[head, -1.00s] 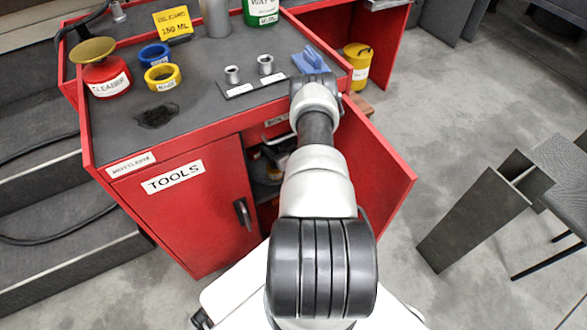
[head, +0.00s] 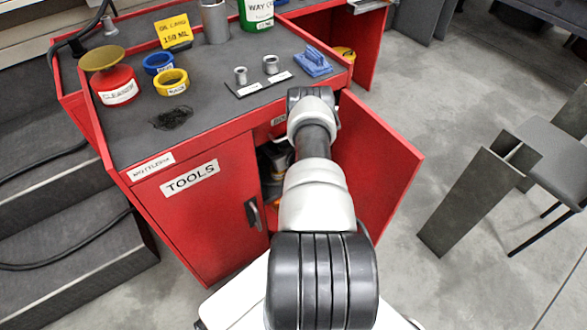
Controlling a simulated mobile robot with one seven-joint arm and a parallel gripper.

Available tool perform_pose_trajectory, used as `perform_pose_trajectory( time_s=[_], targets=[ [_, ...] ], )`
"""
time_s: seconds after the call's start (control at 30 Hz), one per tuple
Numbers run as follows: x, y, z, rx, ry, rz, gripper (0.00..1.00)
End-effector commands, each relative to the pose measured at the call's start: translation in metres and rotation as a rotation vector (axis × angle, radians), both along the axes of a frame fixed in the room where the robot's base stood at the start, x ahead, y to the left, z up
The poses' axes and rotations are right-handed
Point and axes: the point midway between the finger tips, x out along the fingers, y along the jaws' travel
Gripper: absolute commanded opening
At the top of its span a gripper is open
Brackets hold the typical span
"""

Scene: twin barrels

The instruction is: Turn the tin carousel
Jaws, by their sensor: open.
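No tin carousel can be made out for certain. The red tool cabinet (head: 217,215) has its right door (head: 375,165) swung open. In the opening to the left of my arm, a dark object (head: 275,158) and some orange shapes show only in part, in shadow. I cannot tell whether these belong to the carousel. My arm reaches forward from the bottom of the head view to the cabinet's open front. Its wrist bends away there and my gripper is hidden behind it.
The left door is shut. A grey post (head: 465,200) and a chair (head: 553,150) stand at right.

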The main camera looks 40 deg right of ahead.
Motion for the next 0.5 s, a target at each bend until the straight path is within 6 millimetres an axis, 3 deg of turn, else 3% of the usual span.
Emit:
perform_pose_trajectory(
  time_s=[0.5],
  targets=[
    [-0.097, 0.013, 0.042, 0.003, 0.003, -0.002, 0.43]
  ],
)
